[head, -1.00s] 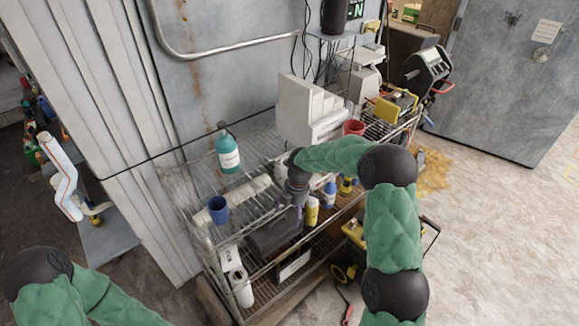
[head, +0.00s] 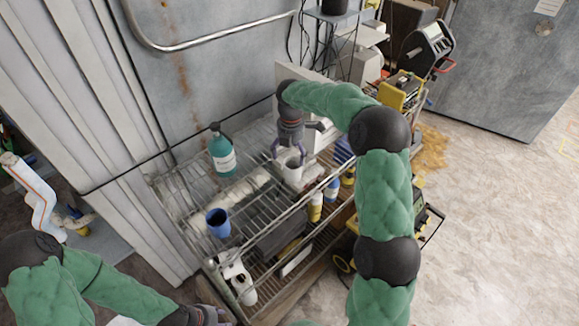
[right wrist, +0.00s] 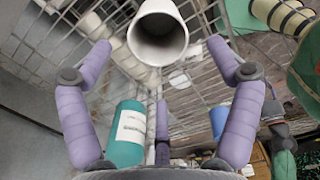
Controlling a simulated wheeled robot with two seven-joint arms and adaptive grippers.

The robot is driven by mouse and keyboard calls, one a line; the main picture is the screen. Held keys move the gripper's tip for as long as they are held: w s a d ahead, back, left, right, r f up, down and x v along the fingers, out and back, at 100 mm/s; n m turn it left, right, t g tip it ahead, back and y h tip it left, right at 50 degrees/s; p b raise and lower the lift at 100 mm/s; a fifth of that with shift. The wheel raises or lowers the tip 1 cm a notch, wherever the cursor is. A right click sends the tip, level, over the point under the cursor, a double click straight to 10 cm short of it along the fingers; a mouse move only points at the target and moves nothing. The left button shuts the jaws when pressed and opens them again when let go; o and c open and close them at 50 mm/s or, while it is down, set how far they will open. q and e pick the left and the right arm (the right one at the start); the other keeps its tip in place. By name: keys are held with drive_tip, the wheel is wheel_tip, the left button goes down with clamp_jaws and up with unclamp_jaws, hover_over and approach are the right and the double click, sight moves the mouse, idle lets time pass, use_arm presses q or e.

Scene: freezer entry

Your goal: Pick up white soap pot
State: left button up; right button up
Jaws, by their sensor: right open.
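The white soap pot (head: 292,171) is a small white open-topped cup on the upper wire shelf, partly covered by my right fingers. My right gripper (head: 288,155) is open and points down right over it, fingers spread. In the right wrist view the pot (right wrist: 157,32) shows its open rim near the far fingertips of my right gripper (right wrist: 160,75), with purple fingers on both sides and nothing clamped. I cannot tell whether a finger touches it. My left gripper (head: 207,314) is at the bottom edge, partly cut off.
On the upper wire shelf (head: 185,217) stand a teal pump bottle (head: 222,155) and a blue cup (head: 218,222), with a row of white items (head: 243,188) between. A yellow bottle (head: 315,207) is on the shelf below. A grey wall (head: 215,70) rises behind; open floor (head: 480,230) lies right.

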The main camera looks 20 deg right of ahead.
sight(291, 161)
drive_tip(key=f, duration=0.3)
drive_tip(key=shift+s+f, duration=0.25)
drive_tip(key=shift+f, duration=0.05)
drive_tip(key=shift+w+f, duration=0.1)
drive_tip(key=shift+f, duration=0.25)
drive_tip(key=f, duration=0.1)
drive_tip(key=f+b, duration=0.1)
drive_tip(key=f, duration=0.3)
drive_tip(key=shift+w+d, duration=0.15)
drive_tip(key=shift+d, duration=0.25)
drive_tip(key=c, duration=1.3)
